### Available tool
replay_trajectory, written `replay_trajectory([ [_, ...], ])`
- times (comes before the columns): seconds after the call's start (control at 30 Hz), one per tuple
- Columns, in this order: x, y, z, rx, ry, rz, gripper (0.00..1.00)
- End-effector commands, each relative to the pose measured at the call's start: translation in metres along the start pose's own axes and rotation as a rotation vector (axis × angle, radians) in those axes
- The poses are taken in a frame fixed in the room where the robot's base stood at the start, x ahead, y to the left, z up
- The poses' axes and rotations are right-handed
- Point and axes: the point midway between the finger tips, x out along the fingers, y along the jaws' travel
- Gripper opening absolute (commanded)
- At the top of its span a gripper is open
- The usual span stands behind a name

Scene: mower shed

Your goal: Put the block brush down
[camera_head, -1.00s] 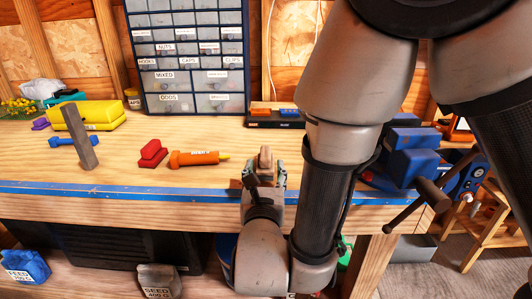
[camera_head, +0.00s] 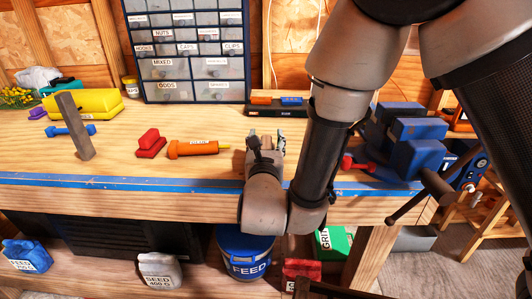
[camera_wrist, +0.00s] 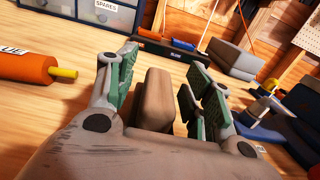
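The block brush (camera_wrist: 153,95) shows in the wrist view as a brown block standing between the two green-padded fingers of my gripper (camera_wrist: 160,92). A gap shows on each side of it, so the fingers look open around it. Its lower end is hidden by my gripper's body, so contact with the bench cannot be seen. In the head view my gripper (camera_head: 266,143) is low over the workbench (camera_head: 110,158), near its front edge, right of the orange caulk tube (camera_head: 193,148). The brush is hard to make out there.
A red block (camera_head: 150,143) lies left of the caulk tube. A blue vise (camera_head: 415,145) stands to the right. A drawer cabinet (camera_head: 190,50) and a dark tray (camera_head: 277,107) are behind. A grey bar (camera_head: 75,126) stands at the left. Bare bench lies between caulk tube and gripper.

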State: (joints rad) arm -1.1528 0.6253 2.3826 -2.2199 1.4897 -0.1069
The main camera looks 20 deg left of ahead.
Motion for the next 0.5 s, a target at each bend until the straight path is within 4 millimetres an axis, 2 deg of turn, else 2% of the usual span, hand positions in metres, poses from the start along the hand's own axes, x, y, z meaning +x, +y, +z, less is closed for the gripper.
replay_trajectory([
  [0.03, -0.0001, 0.0, 0.0001, 0.0, 0.0, 0.0, 0.41],
  [0.27, -0.0003, 0.0, 0.0001, 0.0, 0.0, 0.0, 0.0],
  [0.5, -0.0003, 0.0001, 0.0009, 0.001, -0.001, 0.0, 0.0],
])
